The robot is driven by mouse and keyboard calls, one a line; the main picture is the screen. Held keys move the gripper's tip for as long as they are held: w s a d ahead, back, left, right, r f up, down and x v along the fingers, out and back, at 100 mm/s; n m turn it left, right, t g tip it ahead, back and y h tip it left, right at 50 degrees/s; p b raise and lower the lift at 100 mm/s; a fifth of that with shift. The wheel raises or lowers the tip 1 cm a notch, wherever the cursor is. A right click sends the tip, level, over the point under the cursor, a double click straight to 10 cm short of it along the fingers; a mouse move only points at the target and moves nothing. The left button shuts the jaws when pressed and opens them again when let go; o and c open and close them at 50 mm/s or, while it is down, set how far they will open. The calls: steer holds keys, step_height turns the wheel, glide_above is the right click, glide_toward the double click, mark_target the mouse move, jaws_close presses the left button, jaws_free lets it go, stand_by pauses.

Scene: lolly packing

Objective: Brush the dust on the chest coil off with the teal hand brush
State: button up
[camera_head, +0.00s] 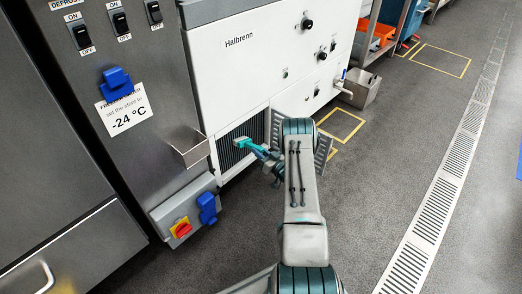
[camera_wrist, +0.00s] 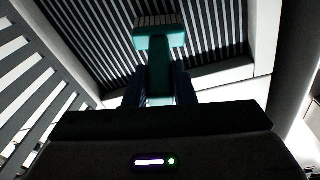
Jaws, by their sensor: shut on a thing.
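The teal hand brush (camera_head: 250,145) is in my gripper (camera_head: 272,161), its head at the dark slatted coil (camera_head: 236,148) low on the white Halbrenn machine. In the wrist view the brush (camera_wrist: 160,65) points away from me, with its bristle end against or just before the coil's slats (camera_wrist: 97,40). I cannot tell whether the bristles touch. My gripper (camera_wrist: 158,90) is shut on the brush handle. Dust on the coil cannot be made out in either view.
An open grey louvred panel (camera_head: 322,150) stands right of the coil, and it fills the left of the wrist view (camera_wrist: 35,85). A small metal bin (camera_head: 190,149) juts out left of the coil. A grey box with a red switch (camera_head: 183,228) sits lower left. The floor to the right is clear.

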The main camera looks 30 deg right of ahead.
steer(key=shift+a, duration=0.2)
steer(key=shift+s+a+p, duration=0.2)
steer(key=shift+a+p, duration=0.05)
steer(key=shift+a, duration=0.3)
steer(key=shift+s+a+p, duration=0.2)
steer(key=shift+a+p, duration=0.05)
steer(key=shift+a, duration=0.35)
steer(key=shift+s+a+p, duration=0.2)
steer(key=shift+a, duration=0.35)
steer(key=shift+s+a+p, duration=0.2)
steer(key=shift+a, duration=0.35)
steer(key=shift+d, duration=0.1)
steer(key=shift+w+d+r+b, duration=0.1)
steer(key=shift+w+d+b, duration=0.15)
steer(key=shift+d+b, duration=0.25)
steer(key=shift+w+d+b, duration=0.2)
steer(key=shift+d+b, duration=0.05)
steer(key=shift+d, duration=0.4)
steer(key=shift+w+d+b, duration=0.2)
steer(key=shift+d+b, duration=0.2)
steer(key=shift+d, duration=0.2)
steer(key=shift+w+d+b, duration=0.2)
steer(key=shift+d+b, duration=0.2)
steer(key=shift+d, duration=0.2)
